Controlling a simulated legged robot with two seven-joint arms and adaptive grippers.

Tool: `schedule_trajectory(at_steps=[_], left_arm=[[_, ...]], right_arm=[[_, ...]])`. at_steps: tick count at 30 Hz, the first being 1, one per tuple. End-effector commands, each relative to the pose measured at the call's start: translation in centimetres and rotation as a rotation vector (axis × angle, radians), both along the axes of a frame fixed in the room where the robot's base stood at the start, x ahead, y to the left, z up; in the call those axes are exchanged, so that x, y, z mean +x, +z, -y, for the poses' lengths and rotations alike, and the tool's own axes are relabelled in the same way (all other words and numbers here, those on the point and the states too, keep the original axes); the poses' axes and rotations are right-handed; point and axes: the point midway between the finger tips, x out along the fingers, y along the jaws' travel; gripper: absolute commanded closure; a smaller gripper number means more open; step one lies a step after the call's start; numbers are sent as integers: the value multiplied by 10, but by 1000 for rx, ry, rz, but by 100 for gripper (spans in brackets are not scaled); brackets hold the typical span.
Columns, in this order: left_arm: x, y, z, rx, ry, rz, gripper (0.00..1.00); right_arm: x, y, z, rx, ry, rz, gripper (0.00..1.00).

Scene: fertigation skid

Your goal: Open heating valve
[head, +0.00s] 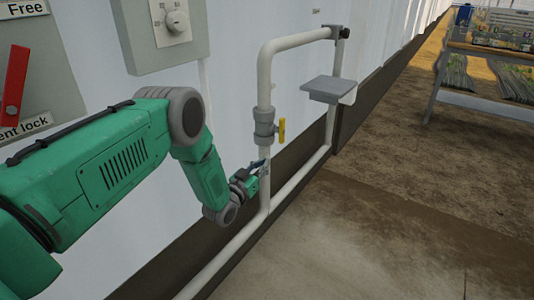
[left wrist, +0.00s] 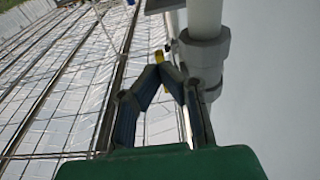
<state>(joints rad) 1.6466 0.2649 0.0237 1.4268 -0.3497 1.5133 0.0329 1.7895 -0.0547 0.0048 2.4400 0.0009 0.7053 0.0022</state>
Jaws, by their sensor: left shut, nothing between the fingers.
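The heating valve (head: 264,130) is a grey body on a white upright pipe, in the middle of the head view. Its yellow handle (head: 281,130) stands on the right side of the body. My left gripper (head: 263,167) is just below the valve, close to the pipe. It is shut and empty. In the left wrist view, the fingertips (left wrist: 167,70) come together beside the grey valve body (left wrist: 204,55). A small piece of the yellow handle (left wrist: 159,57) shows just beyond the fingertips; the rest is hidden. I cannot tell whether the fingers touch anything. My right gripper is not in view.
A panel with a red lever (head: 14,80) and a grey dial box (head: 160,45) are at upper left. A bench (head: 490,105) stands far right. Floor between is clear.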

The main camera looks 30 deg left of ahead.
Motion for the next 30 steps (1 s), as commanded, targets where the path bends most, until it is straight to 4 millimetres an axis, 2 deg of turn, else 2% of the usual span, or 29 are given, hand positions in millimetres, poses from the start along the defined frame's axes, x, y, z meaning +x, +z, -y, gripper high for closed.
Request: schedule_trajectory(at_steps=[6,12,30], left_arm=[[-27,-26,-3,-1,1,-2,100],[-39,-38,-4,-1,1,1,100],[-41,-40,-3,-2,0,-4,100]], right_arm=[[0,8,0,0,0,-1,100],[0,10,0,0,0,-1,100],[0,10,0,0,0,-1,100]])
